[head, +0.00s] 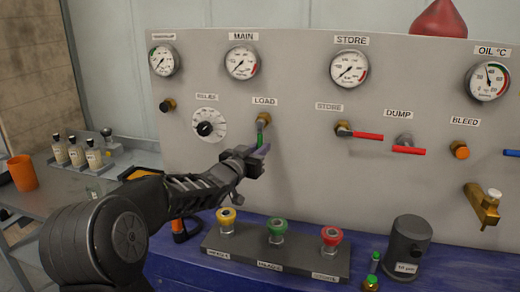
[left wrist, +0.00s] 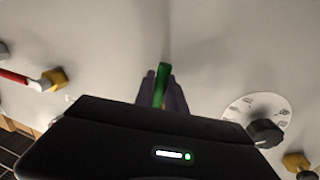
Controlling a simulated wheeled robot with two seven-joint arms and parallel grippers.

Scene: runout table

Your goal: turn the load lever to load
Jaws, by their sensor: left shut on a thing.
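The load lever (head: 261,134) is a green handle on a brass valve under the LOAD label (head: 265,101) in the head view. The handle points down from the valve, roughly vertical. My left gripper (head: 258,150) is shut on the lower part of this handle. In the left wrist view the green handle (left wrist: 162,82) stands between the two fingers of my left gripper (left wrist: 162,95). The valve body is hidden in the left wrist view. My right gripper is not in view.
The relief dial (head: 208,126) is left of the lever. The red store lever (head: 366,135) and red dump lever (head: 408,150) are to the right. Below, a block (head: 300,262) carries yellow, green and red knobs on the blue bench. Gauges line the panel top.

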